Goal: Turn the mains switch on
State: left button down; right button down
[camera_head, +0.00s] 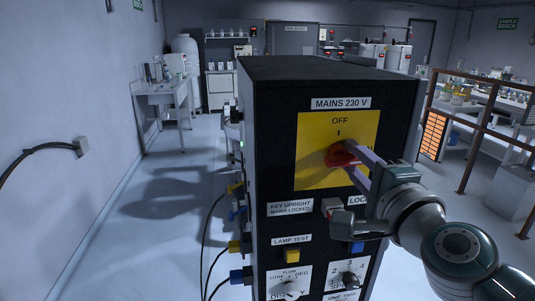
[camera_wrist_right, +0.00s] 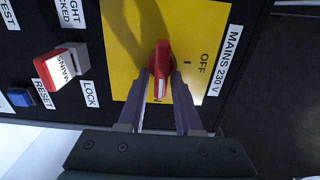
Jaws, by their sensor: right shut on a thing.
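The mains switch is a red rotary handle (camera_head: 341,156) on a yellow plate (camera_head: 313,165) under the label MAINS 230 V, on the front of a black cabinet. It also shows in the right wrist view (camera_wrist_right: 162,55). Its white-marked end points sideways, to the panel's right, away from the OFF word and its tick. Lettering on that side is mostly hidden by my fingers. My right gripper (camera_head: 359,163) is shut on the handle, one finger on each side, as the right wrist view shows (camera_wrist_right: 163,92). My left gripper is out of view.
Below the plate are a red and grey key piece (camera_head: 331,207) by the LOCK label, a yellow lamp test button (camera_head: 292,256), a blue reset button (camera_wrist_right: 20,97) and dials. Cables (camera_head: 212,215) hang at the cabinet's left side. A railing (camera_head: 470,140) stands at right.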

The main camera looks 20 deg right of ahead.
jog(key=shift+a, duration=0.15)
jog(key=c, duration=0.8)
grip_release()
jog(key=shift+c, duration=0.2)
jog(key=b+v, duration=0.1)
jog(key=v, duration=0.9)
jog(key=shift+b, duration=0.3)
